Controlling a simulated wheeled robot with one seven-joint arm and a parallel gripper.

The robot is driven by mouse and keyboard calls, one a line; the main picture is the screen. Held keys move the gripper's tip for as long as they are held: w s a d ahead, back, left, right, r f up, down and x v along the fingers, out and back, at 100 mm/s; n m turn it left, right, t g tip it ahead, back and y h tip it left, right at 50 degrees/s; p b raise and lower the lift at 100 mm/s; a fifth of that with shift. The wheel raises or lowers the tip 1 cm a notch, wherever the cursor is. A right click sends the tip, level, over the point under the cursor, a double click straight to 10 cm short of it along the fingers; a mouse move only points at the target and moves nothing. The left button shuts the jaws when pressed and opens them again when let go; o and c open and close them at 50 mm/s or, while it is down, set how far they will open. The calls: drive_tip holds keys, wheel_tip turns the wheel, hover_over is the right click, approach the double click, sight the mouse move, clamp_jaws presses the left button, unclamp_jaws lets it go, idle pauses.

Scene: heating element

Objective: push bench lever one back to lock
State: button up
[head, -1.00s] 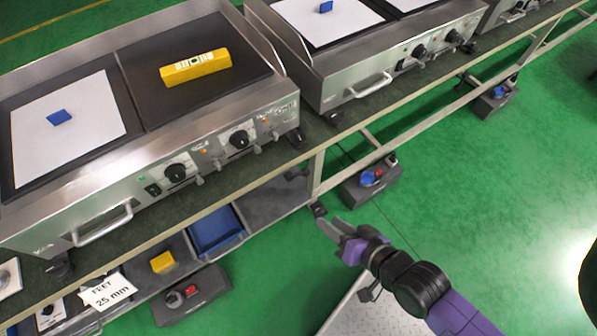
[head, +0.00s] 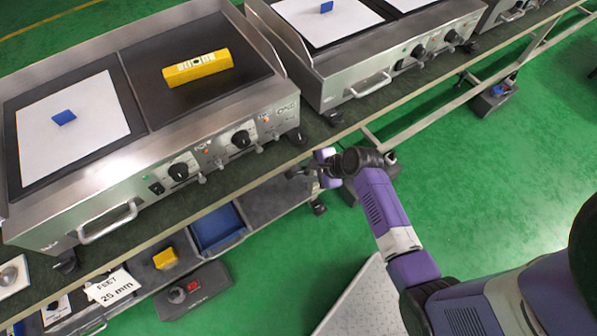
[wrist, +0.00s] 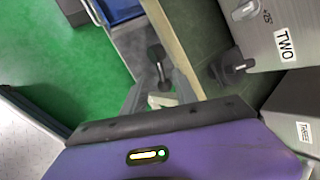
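The bench lever (wrist: 155,54) is a dark bar with rounded ends at the bench's edge. In the wrist view it lies just ahead of and between my gripper's fingers; contact cannot be told. My gripper (wrist: 160,92) looks open, with a grey finger on each side. In the head view my gripper (head: 318,168) is at the bench's front edge, beside the dark lever (head: 297,172) under the tabletop. The lever's number cannot be read, and its lock position cannot be told.
A griddle with a yellow level (head: 197,68) stands on the bench at left, and another griddle (head: 385,60) at right. The wrist view shows a side marked TWO (wrist: 285,42) and an adjustable foot (wrist: 232,66). A blue bin (head: 215,228) sits on the lower shelf. Green floor lies in front.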

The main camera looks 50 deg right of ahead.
sight(297, 173)
drive_tip(key=b+x, duration=0.1)
drive_tip(key=x, duration=0.5)
drive_tip(key=shift+w+f, duration=0.15)
drive_tip(key=shift+f, duration=0.05)
clamp_jaws()
idle(1.2)
